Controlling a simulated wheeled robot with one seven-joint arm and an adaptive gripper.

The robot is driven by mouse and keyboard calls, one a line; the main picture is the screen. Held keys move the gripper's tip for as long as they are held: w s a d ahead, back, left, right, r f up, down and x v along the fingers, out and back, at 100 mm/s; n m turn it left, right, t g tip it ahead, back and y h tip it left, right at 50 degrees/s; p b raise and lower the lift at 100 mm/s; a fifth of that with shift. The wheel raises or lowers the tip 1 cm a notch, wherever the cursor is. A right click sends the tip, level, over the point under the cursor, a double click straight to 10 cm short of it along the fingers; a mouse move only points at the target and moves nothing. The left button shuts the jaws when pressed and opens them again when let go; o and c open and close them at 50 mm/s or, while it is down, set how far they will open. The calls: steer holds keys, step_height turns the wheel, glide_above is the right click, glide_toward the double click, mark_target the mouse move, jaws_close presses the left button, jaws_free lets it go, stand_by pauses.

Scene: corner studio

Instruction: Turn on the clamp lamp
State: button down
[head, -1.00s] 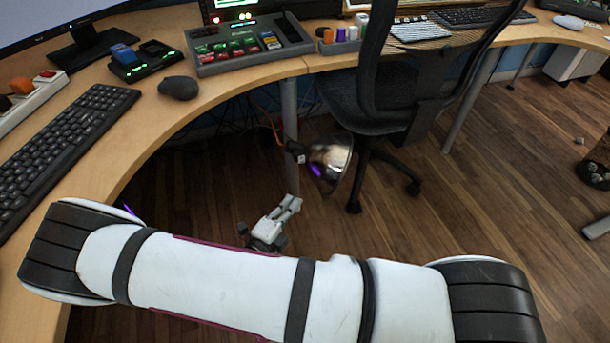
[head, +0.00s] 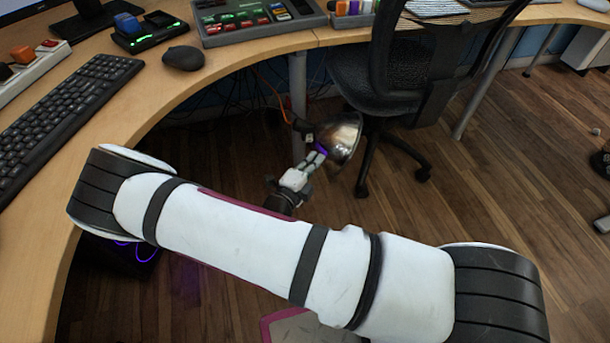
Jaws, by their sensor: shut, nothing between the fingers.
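The clamp lamp (head: 343,138) hangs below the desk edge near the metal desk leg in the head view. It has a shiny, bowl-shaped metal shade and a dark socket end with an orange cord. A purple part shows between the socket and the shade. My gripper (head: 318,158) is shut and empty, its fingertips close to the purple part at the shade's left side. I cannot tell whether they touch. The lamp's switch is too small to make out, and I see no clear glow from the shade.
A black office chair (head: 400,75) stands just right of the lamp. The metal desk leg (head: 298,105) is right behind my gripper. The curved wooden desk (head: 150,110) carries a keyboard (head: 65,115), a mouse (head: 183,58) and a control panel. Wood floor is open at the right.

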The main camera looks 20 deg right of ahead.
steer(key=shift+w+d+f+b, duration=0.15)
steer(key=shift+w+b, duration=0.3)
steer(key=shift+w, duration=0.65)
steer(key=shift+w+f+b, duration=0.1)
steer(key=shift+w+b, duration=0.3)
steer(key=shift+w, duration=0.65)
steer(key=shift+w+f+m, duration=0.2)
steer(key=shift+w+m, duration=0.1)
steer(key=f+v, duration=0.1)
steer(key=v, duration=1.1)
steer(key=shift+r, duration=0.2)
